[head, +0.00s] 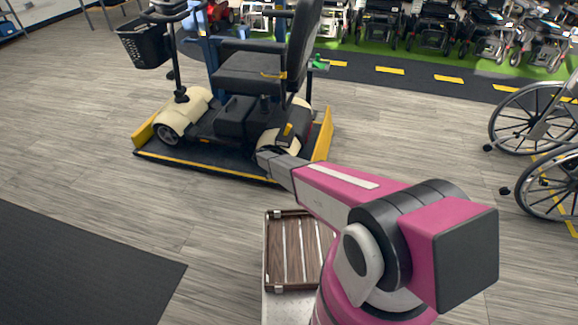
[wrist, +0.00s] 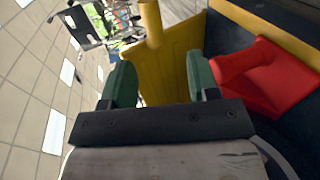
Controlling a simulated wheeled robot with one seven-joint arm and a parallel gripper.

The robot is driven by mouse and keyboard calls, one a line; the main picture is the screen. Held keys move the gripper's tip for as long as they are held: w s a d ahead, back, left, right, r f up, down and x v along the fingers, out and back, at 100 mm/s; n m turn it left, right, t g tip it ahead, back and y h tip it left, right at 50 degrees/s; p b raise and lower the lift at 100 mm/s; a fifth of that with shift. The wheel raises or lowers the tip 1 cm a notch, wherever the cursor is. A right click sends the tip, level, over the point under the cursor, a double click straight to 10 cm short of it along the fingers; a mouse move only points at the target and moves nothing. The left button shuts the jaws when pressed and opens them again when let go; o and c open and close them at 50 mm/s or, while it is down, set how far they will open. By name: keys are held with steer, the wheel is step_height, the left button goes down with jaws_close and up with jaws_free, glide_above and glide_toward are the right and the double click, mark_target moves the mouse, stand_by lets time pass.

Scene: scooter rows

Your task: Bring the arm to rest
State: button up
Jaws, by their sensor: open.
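My pink and grey arm (head: 340,190) reaches forward from the lower right of the head view, its far end beside the rear wheel of a mobility scooter (head: 250,85). My gripper (wrist: 160,82) shows in the wrist view with two green fingers apart and nothing held between them. Beyond the fingers is a yellow panel (wrist: 175,60) with a yellow post (wrist: 150,22) in front of it. A red part (wrist: 265,80) lies just right of the right finger; I cannot tell whether they touch. In the head view the fingers are too small or hidden to make out.
The scooter stands on a dark platform (head: 200,160) with yellow edges. A slatted wooden tray (head: 285,250) lies below my arm. A wheelchair (head: 540,130) stands at the right, and a dark mat (head: 80,270) lies at lower left. Open floor (head: 420,130) lies between scooter and wheelchair.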

steer(key=s+d+r+n+t+y, duration=0.1)
steer(key=s+d+r+y, duration=0.3)
steer(key=s+r, duration=0.6)
steer(key=s+d+r+n+t+y, duration=0.1)
steer(key=s+d+r+y, duration=0.4)
steer(key=s+r, duration=0.5)
steer(key=s+d+r+n+t+y, duration=0.1)
steer(key=s+d+r+y, duration=0.3)
steer(key=s+r, duration=0.6)
step_height(320, 180, up, 8)
steer(key=shift+s+d+f+n+t+y, duration=0.2)
steer(key=shift+s+d+n+t+y, duration=0.1)
steer(key=shift+d+t, duration=0.35)
